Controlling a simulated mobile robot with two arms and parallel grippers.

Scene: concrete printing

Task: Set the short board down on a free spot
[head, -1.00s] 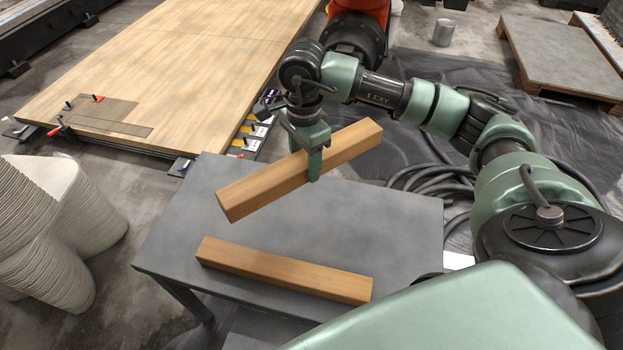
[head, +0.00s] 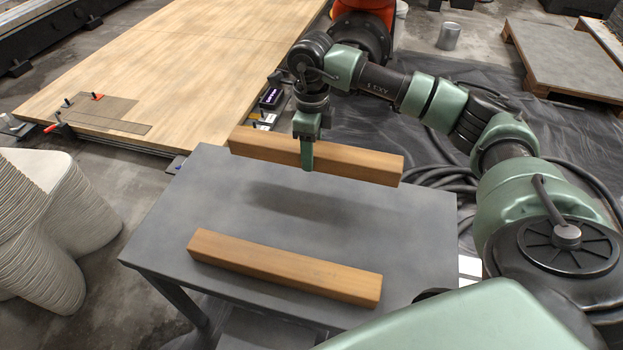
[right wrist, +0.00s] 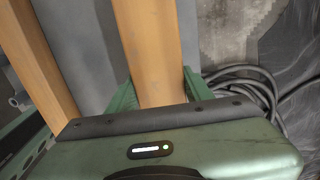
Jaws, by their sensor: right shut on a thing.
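A wooden board (head: 350,162) hangs above the far part of the grey table (head: 180,232), with its shadow on the top below it. My right gripper (head: 307,160) is shut on this board near its middle. In the right wrist view the held board (right wrist: 148,50) runs between the two fingers (right wrist: 157,88). A second wooden board (head: 285,267) lies on the table near the front edge, roughly parallel to the held one. It also shows in the right wrist view (right wrist: 42,60) at the left. I cannot tell surely which board is shorter. My left gripper is not in view.
The table top between the lying board and the far edge is bare. A large wooden panel (head: 170,60) with clamps lies behind at the left. Layered printed columns (head: 35,225) stand at the left. Black hoses (head: 440,178) lie right of the table.

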